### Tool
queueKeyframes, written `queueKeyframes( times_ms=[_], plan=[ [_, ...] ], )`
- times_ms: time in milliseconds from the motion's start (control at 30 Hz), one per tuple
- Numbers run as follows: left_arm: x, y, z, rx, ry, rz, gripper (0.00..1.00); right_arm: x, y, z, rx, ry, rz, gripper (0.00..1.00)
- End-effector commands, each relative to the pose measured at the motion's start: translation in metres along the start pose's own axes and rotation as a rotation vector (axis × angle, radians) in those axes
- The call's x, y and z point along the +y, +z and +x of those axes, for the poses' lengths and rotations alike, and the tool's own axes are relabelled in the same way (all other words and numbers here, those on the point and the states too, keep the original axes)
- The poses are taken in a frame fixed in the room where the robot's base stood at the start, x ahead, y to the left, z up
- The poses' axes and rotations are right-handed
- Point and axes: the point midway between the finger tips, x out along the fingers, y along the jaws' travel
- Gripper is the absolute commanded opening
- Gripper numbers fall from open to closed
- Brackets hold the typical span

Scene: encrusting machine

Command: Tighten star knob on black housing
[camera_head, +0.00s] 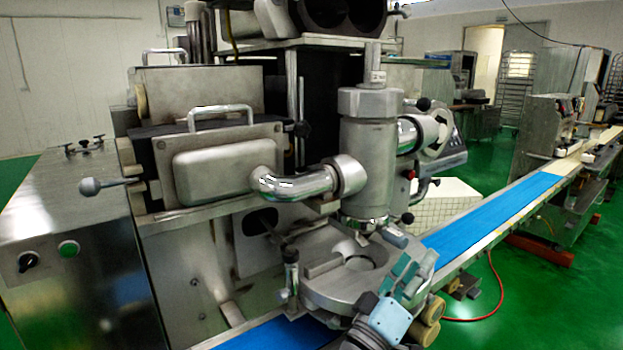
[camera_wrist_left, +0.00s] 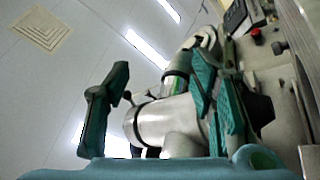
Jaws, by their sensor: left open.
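My left gripper (camera_head: 408,266) shows in the head view at the lower right of the machine, in front of the round metal plate below the upright steel cylinder. In the left wrist view, its teal fingers (camera_wrist_left: 160,90) are spread apart, with nothing held between them. Behind them are a steel cylinder and pipe (camera_wrist_left: 160,122). A dark knob-like part (camera_wrist_left: 262,110) shows just right of the right finger, partly covered by it. I cannot tell which is the star knob. My right gripper is out of view.
The upright steel cylinder (camera_head: 368,150) and curved pipe (camera_head: 285,184) stand close to my left gripper. A blue conveyor belt (camera_head: 490,214) runs off to the right. A steel control cabinet (camera_head: 75,235) stands at left.

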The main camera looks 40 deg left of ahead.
Motion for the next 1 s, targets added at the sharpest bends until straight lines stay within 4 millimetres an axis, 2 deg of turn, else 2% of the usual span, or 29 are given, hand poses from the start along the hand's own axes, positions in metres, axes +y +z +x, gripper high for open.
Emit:
queueKeyframes(
  times_ms=[33,100,167,200,300,400,500,600,767,1000],
  plan=[
    [0.016,-0.02,0.017,0.092,0.049,-0.069,0.5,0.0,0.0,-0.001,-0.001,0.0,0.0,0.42],
    [0.038,-0.057,0.037,0.257,0.126,-0.198,0.5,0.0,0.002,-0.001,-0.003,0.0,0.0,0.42],
    [0.056,-0.092,0.05,0.409,0.197,-0.322,0.5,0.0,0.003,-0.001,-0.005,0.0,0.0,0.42],
    [0.065,-0.117,0.056,0.515,0.241,-0.416,0.5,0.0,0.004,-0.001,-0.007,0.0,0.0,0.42],
    [0.079,-0.176,0.062,0.811,0.339,-0.699,0.5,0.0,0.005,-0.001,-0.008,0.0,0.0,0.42],
    [0.08,-0.215,0.061,1.127,0.391,-1.034,0.5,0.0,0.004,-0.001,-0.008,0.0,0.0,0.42],
    [0.08,-0.219,0.058,1.395,0.365,-1.33,0.5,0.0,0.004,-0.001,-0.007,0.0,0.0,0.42],
    [0.083,-0.209,0.055,1.539,0.31,-1.48,0.5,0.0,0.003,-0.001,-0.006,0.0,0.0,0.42],
    [0.082,-0.209,0.056,1.587,0.284,-1.518,0.5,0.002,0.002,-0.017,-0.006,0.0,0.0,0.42],
    [0.075,-0.228,0.062,1.588,0.286,-1.511,0.5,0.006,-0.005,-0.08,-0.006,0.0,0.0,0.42]
  ],
)
